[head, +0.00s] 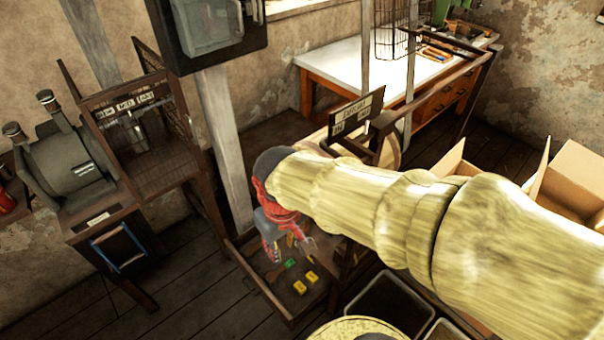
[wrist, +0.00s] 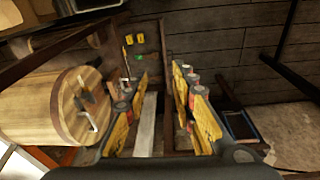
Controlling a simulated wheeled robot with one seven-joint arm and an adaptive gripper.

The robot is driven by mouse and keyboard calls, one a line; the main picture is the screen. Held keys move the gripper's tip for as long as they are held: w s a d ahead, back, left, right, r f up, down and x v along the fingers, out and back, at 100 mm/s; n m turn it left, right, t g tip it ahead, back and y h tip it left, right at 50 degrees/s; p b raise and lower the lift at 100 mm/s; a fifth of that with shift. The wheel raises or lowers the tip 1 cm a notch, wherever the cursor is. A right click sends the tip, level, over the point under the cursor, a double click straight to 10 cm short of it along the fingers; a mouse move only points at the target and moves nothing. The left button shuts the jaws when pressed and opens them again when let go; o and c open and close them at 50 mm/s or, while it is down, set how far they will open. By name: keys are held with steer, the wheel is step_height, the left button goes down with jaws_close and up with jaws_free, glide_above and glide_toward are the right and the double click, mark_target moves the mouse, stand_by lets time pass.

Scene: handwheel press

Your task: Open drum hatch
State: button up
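The drum (wrist: 45,112) is a pale wooden barrel lying on its side at the left of the wrist view. Its round end carries a dark fitting and a light bent metal handle (wrist: 92,117). In the head view only part of the drum (head: 388,152) shows behind a sign and my arm; I cannot make out a hatch edge. My gripper (wrist: 160,78) has its two yellow-and-black fingers spread, with nothing between them. It is to the right of the drum's end and apart from it. In the head view my gripper (head: 285,222) points down over a low frame.
Yellow blocks (head: 300,287) and a green block (head: 290,264) lie inside the low frame. A dark sign (head: 356,116) stands by the drum. Cardboard boxes (head: 570,180) are at the right, a machine (head: 75,165) at the left, a workbench (head: 335,65) behind.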

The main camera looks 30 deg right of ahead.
steer(key=w+d+f+n+g+h+b, duration=0.15)
steer(key=w+d+f+h, duration=0.35)
steer(key=f, duration=0.5)
steer(key=w+d+f+n+g+h, duration=0.1)
steer(key=w+d+f+g+h, duration=0.25)
steer(key=w+d+f, duration=0.45)
steer(key=w+d+f+n+g+h, duration=0.15)
steer(key=w+d+f+h, duration=0.35)
steer(key=f, duration=0.6)
steer(key=w+d+f+t+h, duration=0.2)
steer(key=w+d+t+h, duration=0.1)
steer(key=w+t, duration=0.15)
steer(key=w+r+m+t+h, duration=0.3)
steer(key=w+r, duration=0.5)
steer(key=w, duration=0.2)
steer(key=shift+b+x, duration=1.2)
steer(key=shift+x, duration=2.3)
steer(key=shift+r, duration=0.15)
steer(key=shift+c, duration=0.4)
jaws_close()
